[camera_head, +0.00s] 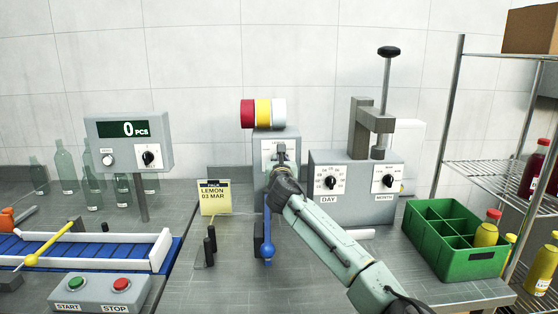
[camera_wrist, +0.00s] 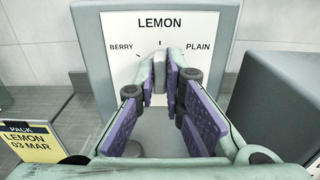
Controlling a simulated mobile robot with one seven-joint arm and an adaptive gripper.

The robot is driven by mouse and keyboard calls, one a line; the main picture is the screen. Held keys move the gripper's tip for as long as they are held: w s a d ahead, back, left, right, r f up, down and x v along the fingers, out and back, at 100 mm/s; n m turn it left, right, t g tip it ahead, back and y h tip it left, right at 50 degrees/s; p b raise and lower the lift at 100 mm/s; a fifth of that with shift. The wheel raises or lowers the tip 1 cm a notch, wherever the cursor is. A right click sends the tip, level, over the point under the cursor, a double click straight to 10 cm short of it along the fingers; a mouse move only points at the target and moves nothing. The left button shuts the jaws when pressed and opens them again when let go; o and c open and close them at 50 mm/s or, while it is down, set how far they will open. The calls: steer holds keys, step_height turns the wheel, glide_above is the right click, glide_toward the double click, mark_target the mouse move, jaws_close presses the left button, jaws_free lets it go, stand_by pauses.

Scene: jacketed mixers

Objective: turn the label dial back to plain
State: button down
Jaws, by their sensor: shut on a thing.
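The label dial's white plate (camera_wrist: 190,28) fills the upper middle of the wrist view. It reads BERRY on the left, LEMON at the top and PLAIN on the right. The grey dial knob (camera_wrist: 160,72) stands upright, toward the LEMON mark. My gripper (camera_wrist: 162,82) is shut on the knob, one purple-padded finger on each side; the fingers hide much of it. In the head view, the label machine (camera_head: 264,141) carries red, yellow and white rolls on top. My gripper (camera_head: 281,157) covers its dial there.
A PACK card (camera_head: 214,198) reading LEMON 03 MAR stands left of the label machine. A blue-knobbed lever (camera_head: 267,250) is below it. The DAY and MONTH dial box (camera_head: 350,205) stands close on the right.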

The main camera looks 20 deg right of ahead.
steer(key=m+p, duration=0.1)
steer(key=m, duration=1)
steer(key=shift+d+f+m, duration=0.1)
steer(key=shift+d+m, duration=0.05)
steer(key=shift+m, duration=0.15)
stand_by(0.5)
steer(key=c, duration=1.7)
jaws_free()
steer(key=v, duration=1.2)
